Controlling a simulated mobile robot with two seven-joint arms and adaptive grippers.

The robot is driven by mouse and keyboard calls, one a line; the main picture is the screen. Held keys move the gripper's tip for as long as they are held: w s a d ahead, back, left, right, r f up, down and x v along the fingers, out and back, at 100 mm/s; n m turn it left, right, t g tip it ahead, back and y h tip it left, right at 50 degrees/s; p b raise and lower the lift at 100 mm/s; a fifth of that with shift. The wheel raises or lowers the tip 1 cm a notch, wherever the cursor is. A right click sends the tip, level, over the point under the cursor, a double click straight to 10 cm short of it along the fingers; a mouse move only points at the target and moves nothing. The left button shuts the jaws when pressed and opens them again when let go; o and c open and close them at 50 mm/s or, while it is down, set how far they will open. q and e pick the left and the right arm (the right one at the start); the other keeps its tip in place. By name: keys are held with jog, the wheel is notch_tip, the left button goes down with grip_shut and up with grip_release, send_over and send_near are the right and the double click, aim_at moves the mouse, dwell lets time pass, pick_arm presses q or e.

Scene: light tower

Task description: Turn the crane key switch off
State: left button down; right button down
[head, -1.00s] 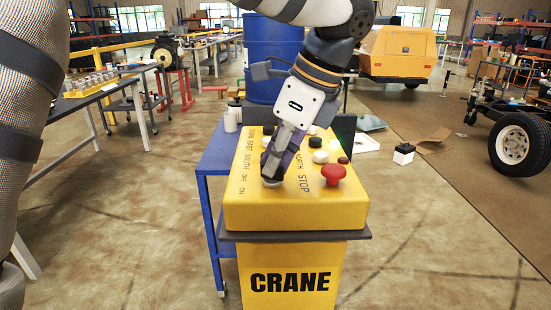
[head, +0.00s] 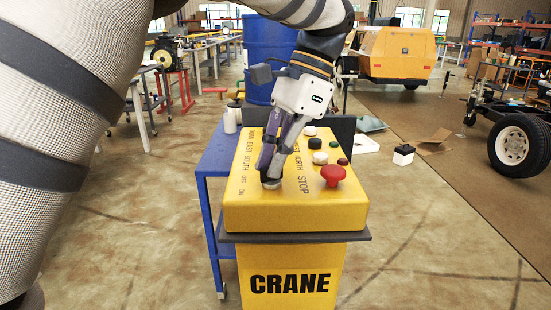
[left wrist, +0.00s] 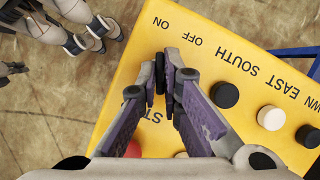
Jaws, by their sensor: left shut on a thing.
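The yellow crane control box (head: 240,210) stands in front of me, with "CRANE" on its pedestal. The key switch shows as a silver round base (head: 271,185) at the near left of its top, beside the OFF and ON labels. My left gripper (head: 268,175) points down over it, fingertips at the switch. In the left wrist view the fingers (left wrist: 167,80) are closed around a dark, narrow key (left wrist: 168,72), near the ON and OFF labels. The fingers hide much of the key, and I cannot read its exact angle. My right gripper is not in view.
A red mushroom stop button (head: 333,175) stands right of the gripper, with several black, white and coloured buttons behind it. A blue table (head: 207,185) stands left of the box. A blue barrel (head: 268,60) is behind.

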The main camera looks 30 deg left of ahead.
pick_arm(q)
jog(key=shift+n, duration=0.6)
jog(key=c, duration=1.8)
grip_release()
jog(key=shift+o, duration=0.2)
